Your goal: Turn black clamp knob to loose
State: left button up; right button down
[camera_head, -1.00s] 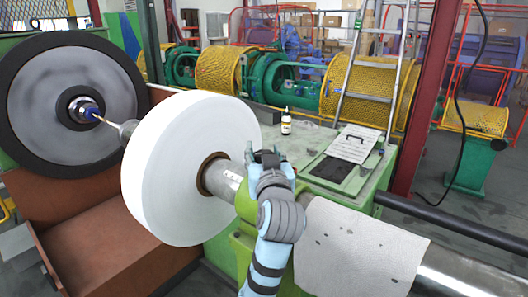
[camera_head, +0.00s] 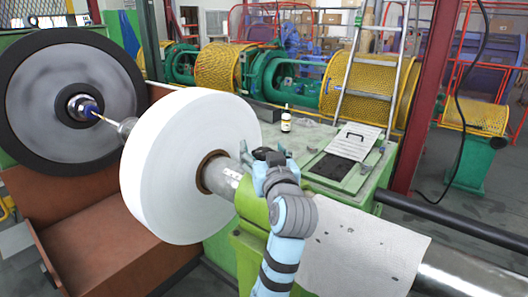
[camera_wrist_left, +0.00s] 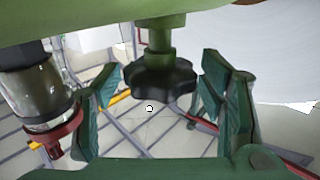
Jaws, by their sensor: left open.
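The black clamp knob (camera_wrist_left: 160,82), with a lobed rim, hangs on a green stem (camera_wrist_left: 160,38) below a green clamp body in the left wrist view. My left gripper (camera_wrist_left: 156,88) is open, with one teal finger on each side of the knob. Gaps show between the knob and both fingers. My right gripper is not in view.
A large white roll (camera_head: 165,165) sits on a metal shaft left of the gripper. A glass cup with a red rim (camera_wrist_left: 48,108) is close to the left finger.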

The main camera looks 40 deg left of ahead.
aim_at(264, 151)
pick_arm(q)
notch_tip(264, 151, up, 10)
jog(key=shift+r, duration=0.1)
dwell(0.4)
